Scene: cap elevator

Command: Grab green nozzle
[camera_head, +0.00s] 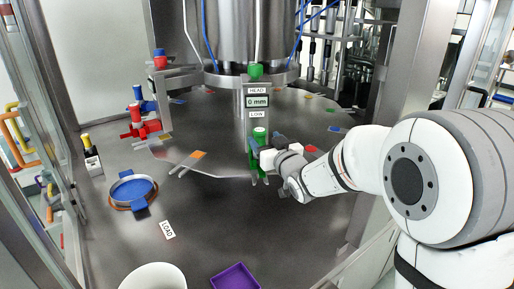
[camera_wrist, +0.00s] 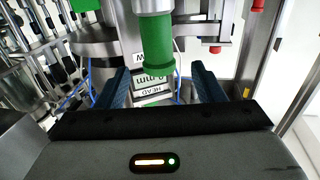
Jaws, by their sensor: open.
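The green nozzle (camera_head: 259,133) stands upright under the head column in the head view, partly hidden by my gripper (camera_head: 266,147). In the wrist view the green nozzle (camera_wrist: 156,45) is a cylinder with a wider rim, coming down from the top middle. My gripper's two dark blue fingers (camera_wrist: 159,72) are spread apart, one on each side of the nozzle's rim, with visible gaps in that picture. Whether the nozzle lies fully between the fingers in depth is hard to tell. Another green piece (camera_head: 256,70) sits higher, above the "HEAD" display.
The metal head column with its "0 mm" display (camera_head: 257,101) stands right behind the nozzle. Red nozzles (camera_head: 137,113), a blue-filled round dish (camera_head: 132,189), a purple tray (camera_head: 235,277) and a white cup (camera_head: 153,277) lie around. The front middle of the table is mostly clear.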

